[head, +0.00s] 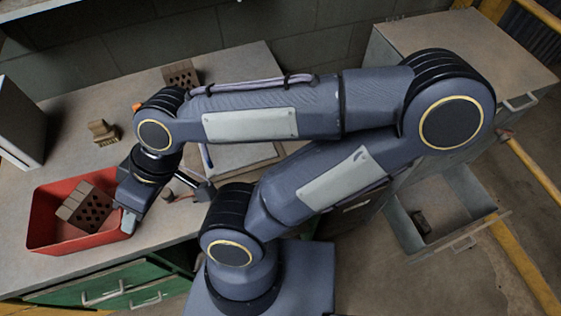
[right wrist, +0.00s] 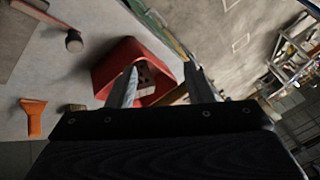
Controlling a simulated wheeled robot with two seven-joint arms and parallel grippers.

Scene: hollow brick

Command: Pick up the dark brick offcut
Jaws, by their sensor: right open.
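A small dark piece that looks like the brick offcut (head: 421,223) lies in the open grey drawer (head: 463,237) at the right of the head view. It is small there, so its details are unclear. My right gripper (head: 128,220) is far from it, at the right edge of the red bin (head: 45,218) on the bench. In the right wrist view its two fingers (right wrist: 160,68) are apart, with nothing held between them. The bin and a holed brick (right wrist: 147,80) show beyond them. My left gripper is in neither view.
The holed brick (head: 85,207) lies in the bin. Another brick (head: 181,74) stands at the back of the bench. A tan brush-like object (head: 102,131) lies behind the bin. A mallet (right wrist: 73,41) and orange scraper (right wrist: 33,116) show in the wrist view.

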